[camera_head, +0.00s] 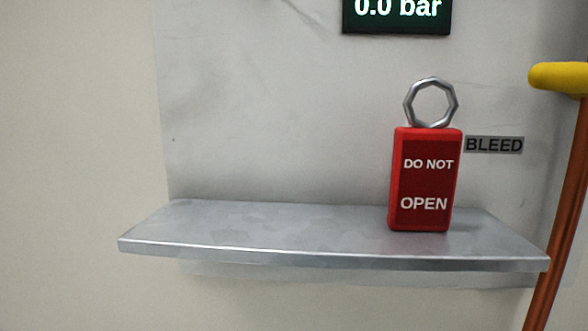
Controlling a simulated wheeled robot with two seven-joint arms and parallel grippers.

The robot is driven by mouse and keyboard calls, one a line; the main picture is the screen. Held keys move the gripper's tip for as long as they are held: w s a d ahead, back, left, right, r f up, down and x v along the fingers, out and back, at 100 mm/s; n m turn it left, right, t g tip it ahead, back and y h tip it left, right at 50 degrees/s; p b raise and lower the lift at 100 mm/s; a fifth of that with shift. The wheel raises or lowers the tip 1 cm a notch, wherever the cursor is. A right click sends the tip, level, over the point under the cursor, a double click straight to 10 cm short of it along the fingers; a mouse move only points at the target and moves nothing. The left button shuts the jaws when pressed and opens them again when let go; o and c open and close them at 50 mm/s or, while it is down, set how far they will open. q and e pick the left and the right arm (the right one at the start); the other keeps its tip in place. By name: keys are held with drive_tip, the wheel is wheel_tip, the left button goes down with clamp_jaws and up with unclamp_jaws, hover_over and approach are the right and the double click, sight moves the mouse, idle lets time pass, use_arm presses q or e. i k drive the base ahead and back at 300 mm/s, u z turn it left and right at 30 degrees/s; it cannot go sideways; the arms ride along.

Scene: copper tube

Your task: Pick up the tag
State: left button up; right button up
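The red tag (424,184) reads "DO NOT OPEN" in white letters. It stands upright on the right part of a grey metal shelf (250,228). A silver ring (408,105) sticks up from the top of the tag. Nothing is touching the tag except the shelf under it. Neither of my grippers shows in the head view.
A copper tube (562,210) with a yellow handle (558,76) runs down at the right, past the shelf's right end. A "BLEED" label (494,145) is on the panel behind the tag. A display (397,12) above reads 0.0 bar. The shelf's left part is bare.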

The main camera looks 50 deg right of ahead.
sight(425, 157)
drive_tip(key=u, duration=0.8)
drive_tip(key=k, duration=0.85)
drive_tip(key=z, duration=0.9)
